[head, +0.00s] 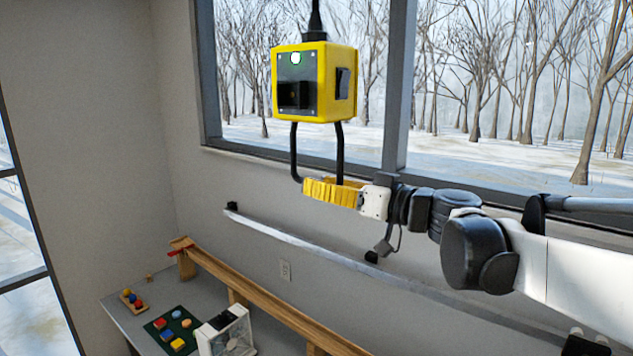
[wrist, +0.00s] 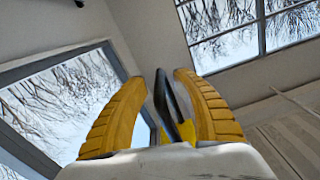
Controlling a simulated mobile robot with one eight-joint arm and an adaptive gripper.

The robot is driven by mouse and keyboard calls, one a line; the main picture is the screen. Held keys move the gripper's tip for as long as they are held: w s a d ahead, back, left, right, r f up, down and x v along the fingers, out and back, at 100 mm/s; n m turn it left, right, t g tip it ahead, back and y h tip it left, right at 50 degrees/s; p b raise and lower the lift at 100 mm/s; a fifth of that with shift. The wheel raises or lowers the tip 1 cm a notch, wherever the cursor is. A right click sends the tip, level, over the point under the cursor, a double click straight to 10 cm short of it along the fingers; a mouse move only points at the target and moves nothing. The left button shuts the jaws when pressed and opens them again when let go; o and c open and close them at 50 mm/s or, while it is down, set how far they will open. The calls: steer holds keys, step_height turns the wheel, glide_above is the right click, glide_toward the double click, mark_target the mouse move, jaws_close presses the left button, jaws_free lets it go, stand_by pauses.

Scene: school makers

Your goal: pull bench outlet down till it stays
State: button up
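The bench outlet (head: 315,82) is a yellow box with a dark front panel and a green-white round light. It hangs on a black cord before the window. A black U-shaped handle (head: 294,150) hangs under it. My gripper (head: 318,190), with yellow ribbed fingers, is at the bottom of the handle. In the wrist view, the dark handle bar (wrist: 170,100) lies between the fingers of my gripper (wrist: 160,78). The fingertips are apart, and gaps show beside the bar. The handle's bottom is partly hidden by the fingers in the head view.
A grey bench (head: 125,308) below carries a wooden rail (head: 270,300), a green mat (head: 160,325) with coloured blocks, and a white device (head: 228,335). A pale rail (head: 330,258) runs along the wall under my arm. The window frame (head: 397,90) is behind the outlet.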

steer(key=shift+d, duration=0.1)
jaws_close()
step_height(320, 180, down, 55)
steer(key=b, duration=3.9)
jaws_free()
steer(key=v, duration=1.2)
